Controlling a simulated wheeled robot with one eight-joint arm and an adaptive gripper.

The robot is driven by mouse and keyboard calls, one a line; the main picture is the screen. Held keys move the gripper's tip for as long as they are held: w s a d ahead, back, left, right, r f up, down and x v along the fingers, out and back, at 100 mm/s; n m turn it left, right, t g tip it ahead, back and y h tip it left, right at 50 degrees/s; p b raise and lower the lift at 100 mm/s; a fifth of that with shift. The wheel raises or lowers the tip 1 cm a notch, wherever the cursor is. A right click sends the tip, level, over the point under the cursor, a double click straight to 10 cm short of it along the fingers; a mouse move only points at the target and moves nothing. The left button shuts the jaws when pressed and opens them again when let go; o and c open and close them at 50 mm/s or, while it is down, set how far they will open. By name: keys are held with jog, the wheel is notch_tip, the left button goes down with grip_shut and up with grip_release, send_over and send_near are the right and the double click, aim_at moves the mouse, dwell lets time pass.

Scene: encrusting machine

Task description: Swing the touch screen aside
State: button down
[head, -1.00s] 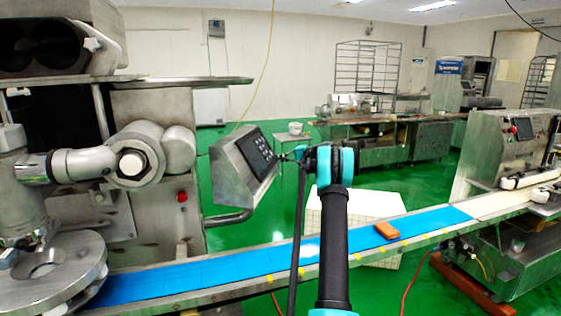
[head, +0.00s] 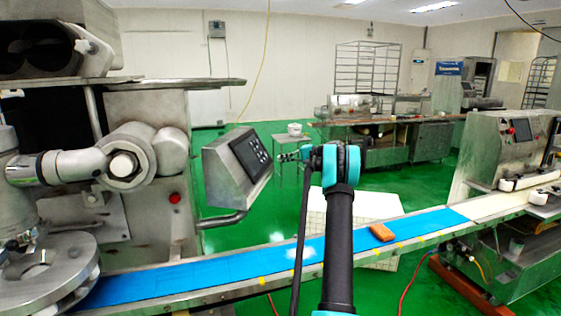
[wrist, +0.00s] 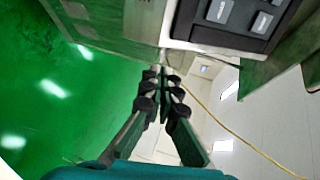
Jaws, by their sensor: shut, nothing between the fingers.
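The touch screen (head: 250,156) is a dark panel with pale keys in a slanted steel housing (head: 222,172), on a bent pipe arm (head: 222,220) left of centre in the head view. Its keypad corner (wrist: 240,15) and housing fill the top right of the wrist view. My gripper (head: 279,157) is at the right edge of the screen in the head view. In the wrist view my gripper (wrist: 163,78) has its fingers closed together with nothing between them, just below the housing's lower edge. I cannot tell whether the fingertips touch the housing.
A blue conveyor belt (head: 220,268) runs across below, with an orange block (head: 382,232) on it. The steel machine (head: 145,105) with a red button (head: 174,198) stands at left. A white crate (head: 314,225) stands behind the belt. Green floor is open behind the screen.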

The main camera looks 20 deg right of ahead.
jog(key=v, duration=0.8)
jog(key=shift+w+d, duration=0.2)
jog(key=shift+d, duration=0.1)
